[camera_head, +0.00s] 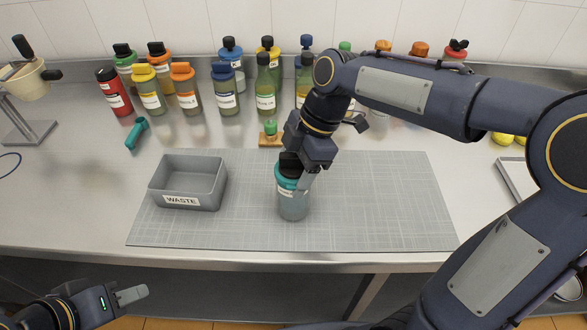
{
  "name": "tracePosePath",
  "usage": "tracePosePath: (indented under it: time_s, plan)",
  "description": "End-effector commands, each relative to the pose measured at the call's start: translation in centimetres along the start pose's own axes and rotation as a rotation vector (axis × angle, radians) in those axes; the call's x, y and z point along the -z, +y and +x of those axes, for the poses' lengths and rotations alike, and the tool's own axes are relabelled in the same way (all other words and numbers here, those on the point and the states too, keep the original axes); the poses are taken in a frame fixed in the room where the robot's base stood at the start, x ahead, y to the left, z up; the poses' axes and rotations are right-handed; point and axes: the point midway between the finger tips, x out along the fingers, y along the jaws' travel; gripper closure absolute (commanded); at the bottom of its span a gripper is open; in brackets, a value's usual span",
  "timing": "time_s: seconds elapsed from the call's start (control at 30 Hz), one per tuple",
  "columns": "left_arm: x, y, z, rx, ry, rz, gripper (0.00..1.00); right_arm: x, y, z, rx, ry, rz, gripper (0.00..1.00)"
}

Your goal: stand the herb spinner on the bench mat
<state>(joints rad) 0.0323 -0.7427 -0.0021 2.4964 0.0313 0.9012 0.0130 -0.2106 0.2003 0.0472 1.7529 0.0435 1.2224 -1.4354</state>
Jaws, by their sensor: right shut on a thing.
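The jar with a teal lid band, dark top and greyish clear body (293,206), which I take as the herb spinner, is upright over the middle of the grey bench mat (390,205). My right gripper (297,180) comes down from above and is shut on it near the lid. The gripper hides part of its top and label. Its base appears at mat level, but I cannot tell if it touches. My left gripper (130,295) is low at the lower left, in front of the bench edge, away from the jar; its jaw opening is unclear.
A grey waste bin (190,190) stands on the mat's left part. Several bottles (190,90) line the back wall. A small green-topped item (270,133) is behind the mat, and a teal tool (137,132) lies to the left. The mat's right part is clear.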

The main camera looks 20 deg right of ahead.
Motion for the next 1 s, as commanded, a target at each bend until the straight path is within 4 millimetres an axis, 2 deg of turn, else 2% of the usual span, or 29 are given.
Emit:
tracePosePath:
  time_s: [0.37,0.4,0.53,0.83,1.0]
  plan:
    - [-0.1,-0.1,0.3,0.000,0.000,0.000,0.64,-0.2,0.0,0.5,-0.002,0.001,-0.001,0.85]
    - [-0.1,-0.1,0.2,0.000,0.000,0.000,0.64,-0.2,0.0,0.4,-0.001,0.000,-0.001,0.31]
    - [-0.1,-0.1,0.2,0.000,0.000,0.000,0.64,-0.2,0.0,0.3,-0.001,0.000,0.000,0.14]
    - [0.0,0.0,0.0,0.000,0.000,0.000,0.64,-0.1,0.0,0.2,-0.001,0.000,-0.001,0.13]
    - [0.0,0.0,-0.1,0.000,0.000,0.000,0.64,0.0,0.1,-1.4,-0.005,0.001,0.000,0.13]
